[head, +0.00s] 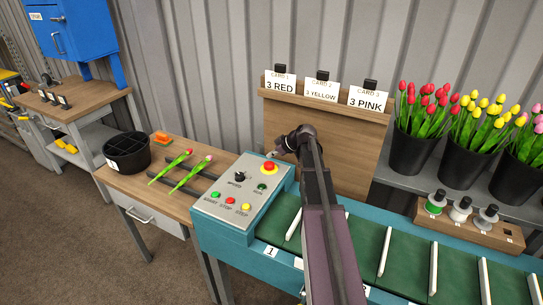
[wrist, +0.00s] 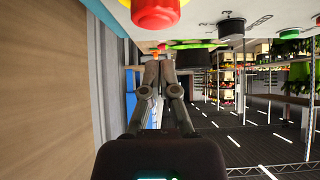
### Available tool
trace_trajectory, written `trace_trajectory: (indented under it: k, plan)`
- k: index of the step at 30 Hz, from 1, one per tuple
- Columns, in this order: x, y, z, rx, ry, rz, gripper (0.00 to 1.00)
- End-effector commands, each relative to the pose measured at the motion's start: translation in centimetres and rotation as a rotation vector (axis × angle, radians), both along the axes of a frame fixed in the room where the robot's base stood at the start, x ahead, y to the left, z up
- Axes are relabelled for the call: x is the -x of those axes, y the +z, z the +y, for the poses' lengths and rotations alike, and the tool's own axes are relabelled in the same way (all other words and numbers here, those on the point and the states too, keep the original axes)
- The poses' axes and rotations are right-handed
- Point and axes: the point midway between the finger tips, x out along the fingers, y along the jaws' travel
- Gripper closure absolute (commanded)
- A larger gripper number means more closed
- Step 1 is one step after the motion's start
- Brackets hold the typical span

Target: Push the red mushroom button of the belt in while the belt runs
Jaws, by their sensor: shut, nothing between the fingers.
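The red mushroom button (head: 269,167) sits on a yellow base at the back of the grey control panel (head: 221,204). In the wrist view the red button (wrist: 155,12) shows at the top edge, partly cut off. My gripper (head: 272,154) is just behind the button in the head view, partly hidden by my arm. In the wrist view my gripper (wrist: 160,55) is shut and empty, its fingertips apart from the button. The belt (head: 365,245) is green with white slats. One still moment does not show whether it runs.
The panel also has a black knob (head: 240,177), a dark green lamp (head: 262,187), and green, red and yellow buttons in front. A wooden card board (head: 325,128) stands close behind my gripper. Two tulips (head: 183,174) lie on the rack at left, near a black bucket (head: 126,151).

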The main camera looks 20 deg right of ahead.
Motion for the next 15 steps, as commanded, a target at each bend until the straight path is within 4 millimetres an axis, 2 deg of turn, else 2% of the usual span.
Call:
trace_trajectory:
  k: [1,15]
  plan:
    - [0.0,0.9,0.0,-0.001,-0.001,-0.002,1.00]
    - [3.2,4.9,-2.6,-0.001,-0.004,-0.003,1.00]
